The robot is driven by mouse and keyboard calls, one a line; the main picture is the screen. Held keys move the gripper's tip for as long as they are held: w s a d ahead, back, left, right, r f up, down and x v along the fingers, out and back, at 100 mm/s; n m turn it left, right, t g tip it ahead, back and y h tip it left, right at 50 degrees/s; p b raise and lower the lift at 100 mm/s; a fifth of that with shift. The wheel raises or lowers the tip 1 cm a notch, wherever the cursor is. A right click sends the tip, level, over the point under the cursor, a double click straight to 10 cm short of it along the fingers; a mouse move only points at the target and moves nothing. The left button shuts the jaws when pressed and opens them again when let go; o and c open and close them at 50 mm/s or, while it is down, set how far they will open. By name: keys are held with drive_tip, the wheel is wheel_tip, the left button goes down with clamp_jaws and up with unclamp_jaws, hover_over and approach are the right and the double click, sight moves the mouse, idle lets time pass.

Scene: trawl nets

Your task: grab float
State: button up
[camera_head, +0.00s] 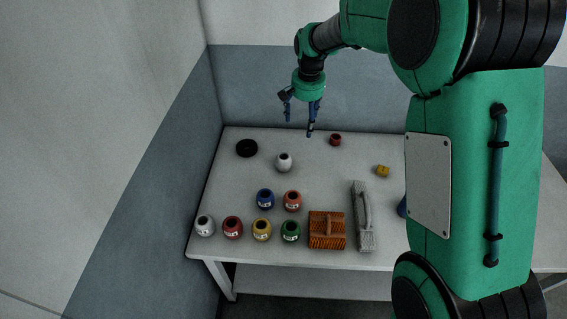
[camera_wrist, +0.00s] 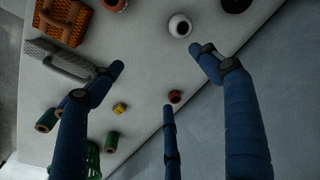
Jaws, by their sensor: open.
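Several small rounded, float-like pieces with dark holes in their tops stand on the pale table (camera_head: 330,170). A white one (camera_head: 284,162) stands apart; it also shows in the wrist view (camera_wrist: 180,25). In front are blue (camera_head: 265,198), salmon (camera_head: 292,201), another white (camera_head: 205,225), red (camera_head: 232,227), yellow (camera_head: 262,229) and green (camera_head: 291,231) ones. A small dark red piece (camera_head: 335,140) lies near the back edge, also in the wrist view (camera_wrist: 174,96). My gripper (camera_head: 300,122) is open and empty above the back of the table; its blue fingers are spread in the wrist view (camera_wrist: 160,70).
A black ring (camera_head: 247,148) lies back left. An orange slatted block (camera_head: 327,230) and a long grey tool with a handle (camera_head: 363,215) lie at the front. A small yellow piece (camera_head: 382,171) is right. Walls stand behind and left. My arm hides the table's right part.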

drive_tip(key=g, duration=0.1)
approach(284, 155)
drive_tip(key=s, duration=0.2)
drive_tip(key=shift+w+a+r+m, duration=0.15)
drive_tip(key=shift+a+r+m, duration=0.05)
drive_tip(key=shift+r+m, duration=0.15)
drive_tip(key=shift+f+b, duration=1)
drive_tip(key=shift+f, duration=3.25)
drive_tip(key=shift+f, duration=0.15)
drive_tip(key=shift+f+b, duration=0.75)
drive_tip(key=shift+f, duration=1.75)
drive_tip(key=c, duration=1.3)
